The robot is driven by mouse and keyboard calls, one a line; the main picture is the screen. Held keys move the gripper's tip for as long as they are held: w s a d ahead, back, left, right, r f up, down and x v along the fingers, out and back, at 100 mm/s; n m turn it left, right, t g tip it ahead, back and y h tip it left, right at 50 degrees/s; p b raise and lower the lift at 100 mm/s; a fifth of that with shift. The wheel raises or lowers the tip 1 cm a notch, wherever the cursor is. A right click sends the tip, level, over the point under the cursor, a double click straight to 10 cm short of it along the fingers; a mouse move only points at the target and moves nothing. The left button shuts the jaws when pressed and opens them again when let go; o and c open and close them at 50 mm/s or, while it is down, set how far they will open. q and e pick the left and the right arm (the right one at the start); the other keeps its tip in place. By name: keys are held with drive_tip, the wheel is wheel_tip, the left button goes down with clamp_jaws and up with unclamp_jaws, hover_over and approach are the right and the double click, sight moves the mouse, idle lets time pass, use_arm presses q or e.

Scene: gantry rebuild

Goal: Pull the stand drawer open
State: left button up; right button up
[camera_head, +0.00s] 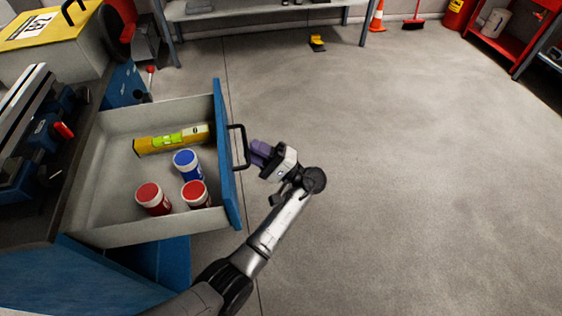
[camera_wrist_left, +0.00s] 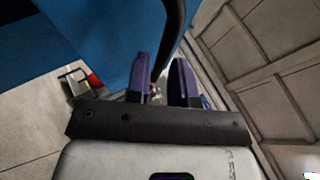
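The stand drawer (camera_head: 221,150) is pulled well out, with its blue front facing right and its inside showing. Its dark bar handle (camera_head: 246,147) sticks out from the front. My left gripper (camera_head: 257,152) is just right of the handle, with its purple fingertips close to the bar. In the left wrist view the fingers (camera_wrist_left: 163,80) are apart, with a gap between them. The dark handle (camera_wrist_left: 174,30) curves down to the fingertips there; whether they touch it is unclear. My right gripper is in neither view.
The drawer holds a yellow spirit level (camera_head: 172,139), a blue-lidded jar (camera_head: 187,163) and two red-lidded jars (camera_head: 153,198). A yellow-topped case (camera_head: 40,60) stands at the upper left. The concrete floor (camera_head: 400,170) right of the drawer is clear.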

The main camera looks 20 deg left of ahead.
use_arm(q)
drive_tip(key=b+v, duration=0.2)
drive_tip(key=v, duration=0.9)
idle(0.3)
